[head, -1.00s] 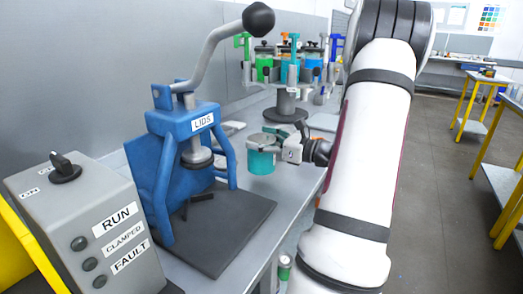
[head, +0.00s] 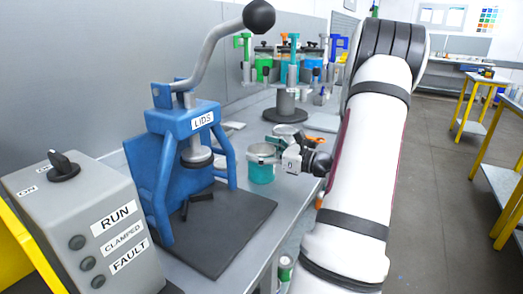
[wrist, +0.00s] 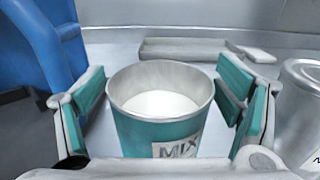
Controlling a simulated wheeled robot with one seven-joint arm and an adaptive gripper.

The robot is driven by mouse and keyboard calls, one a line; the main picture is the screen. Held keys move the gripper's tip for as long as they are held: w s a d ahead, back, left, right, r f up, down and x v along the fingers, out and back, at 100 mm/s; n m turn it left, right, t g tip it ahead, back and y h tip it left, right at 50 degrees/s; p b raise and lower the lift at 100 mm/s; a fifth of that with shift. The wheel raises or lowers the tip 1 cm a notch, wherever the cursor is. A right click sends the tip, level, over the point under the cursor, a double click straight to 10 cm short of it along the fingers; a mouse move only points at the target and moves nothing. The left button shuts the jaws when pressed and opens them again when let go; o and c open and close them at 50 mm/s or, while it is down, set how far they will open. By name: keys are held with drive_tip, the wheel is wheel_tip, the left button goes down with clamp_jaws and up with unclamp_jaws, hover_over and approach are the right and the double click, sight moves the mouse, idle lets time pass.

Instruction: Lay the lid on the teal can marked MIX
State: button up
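The teal can (head: 261,172) stands upright on the bench, to the right of the blue press. In the wrist view the teal can (wrist: 158,132) bears a MIX label, has no lid on it, and shows white contents. My gripper (head: 268,152) is open around the can's upper part. In the wrist view the green pads of my gripper (wrist: 163,105) lie either side of the can with visible gaps. No lid is in the gripper. I cannot make out a loose lid for certain in either view.
A blue press (head: 181,120) marked LIDS stands left of the can, over a dark mat (head: 225,235). A grey control box (head: 95,225) is in front. A silver can (wrist: 303,105) stands close at right, and a low grey tray (wrist: 190,50) lies behind.

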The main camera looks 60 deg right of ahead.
drive_tip(key=shift+r, duration=0.1)
drive_tip(key=shift+s, duration=0.2)
drive_tip(key=s, duration=0.7)
drive_tip(key=s+d, duration=0.1)
drive_tip(key=s, duration=0.3)
drive_tip(key=shift+s+p, duration=0.25)
drive_tip(key=shift+p, duration=0.15)
drive_tip(key=shift+d, duration=0.1)
